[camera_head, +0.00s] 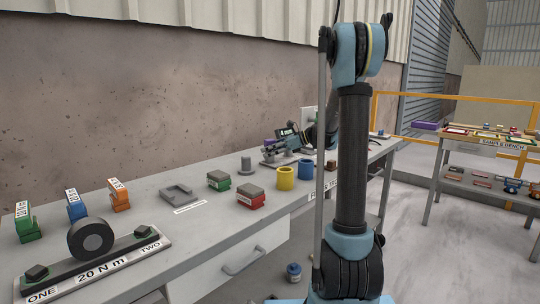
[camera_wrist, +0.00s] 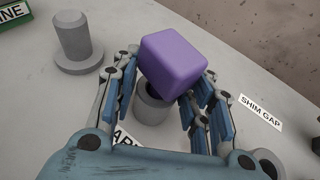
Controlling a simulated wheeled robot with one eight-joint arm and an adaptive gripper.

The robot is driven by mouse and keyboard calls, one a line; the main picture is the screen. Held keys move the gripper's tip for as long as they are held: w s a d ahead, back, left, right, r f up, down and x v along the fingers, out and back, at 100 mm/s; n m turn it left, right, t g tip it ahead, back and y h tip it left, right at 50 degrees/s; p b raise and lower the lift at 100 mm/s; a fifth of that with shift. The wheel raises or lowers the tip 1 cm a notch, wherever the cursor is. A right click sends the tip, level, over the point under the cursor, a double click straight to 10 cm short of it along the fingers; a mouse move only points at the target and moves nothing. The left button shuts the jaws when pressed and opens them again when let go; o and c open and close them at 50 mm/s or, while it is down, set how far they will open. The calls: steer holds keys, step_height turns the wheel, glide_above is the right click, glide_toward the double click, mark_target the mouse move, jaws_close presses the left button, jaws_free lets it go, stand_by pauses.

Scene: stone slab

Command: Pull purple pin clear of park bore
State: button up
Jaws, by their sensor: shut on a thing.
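The purple pin (camera_wrist: 174,62) shows in the wrist view as a rounded block-like head. My gripper (camera_wrist: 168,78) is shut on it, with a blue-padded finger on each side. A grey round collar with a dark opening, the park bore (camera_wrist: 151,108), lies just below the pin head, partly covered by it. The dark inside of the bore shows at its near side. I cannot see any shank, so I cannot tell whether the pin's lower end is in the bore. In the head view my gripper (camera_head: 285,146) is low over the bench, with a little purple (camera_head: 270,142) beside it.
A grey peg on a round base (camera_wrist: 74,42) stands left of the bore. A SHIM GAP label (camera_wrist: 261,112) lies to the right. Yellow (camera_head: 286,178) and blue (camera_head: 306,169) cylinders and several coloured blocks stand on the grey bench (camera_head: 150,240). A wall runs behind.

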mark_target(272, 139)
steer(key=shift+w+r, duration=0.2)
steer(key=shift+r, duration=1.2)
steer(key=shift+s+r, duration=0.1)
steer(key=shift+r, duration=0.4)
steer(key=shift+r, duration=0.15)
steer(key=shift+r, duration=3)
